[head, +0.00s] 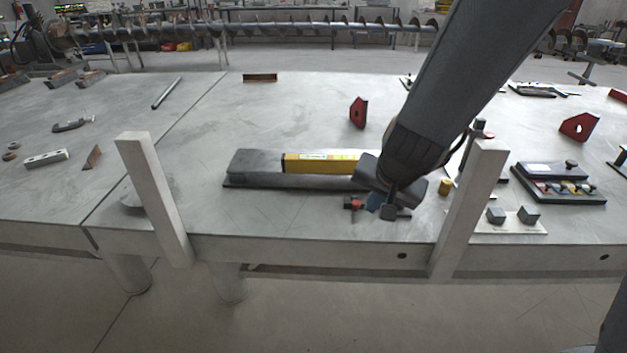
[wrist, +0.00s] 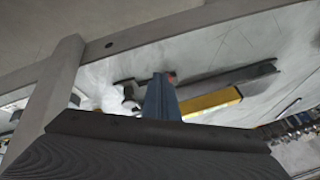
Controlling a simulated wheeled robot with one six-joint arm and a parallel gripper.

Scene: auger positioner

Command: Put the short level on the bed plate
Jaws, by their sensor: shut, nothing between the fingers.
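The short level is a yellow bar (head: 320,162) with a pale label. It lies along a long dark grey piece (head: 290,181); whether it rests on that piece or just behind it I cannot tell. In the wrist view the yellow level (wrist: 210,101) lies beside the dark bar (wrist: 235,77). The wide pale grey plate surface (head: 270,215) lies under them and seems to be the bed plate. My gripper (head: 382,206) is shut and empty, in front of the level's right end, which my arm hides. Its blue fingers also show in the wrist view (wrist: 161,98).
A small red-and-black tool (head: 352,203) lies left of my fingers. Two upright pale posts (head: 153,195) (head: 469,205) stand at the front edge. A tray of small parts (head: 560,185) is at right. A red holed block (head: 358,112) stands behind.

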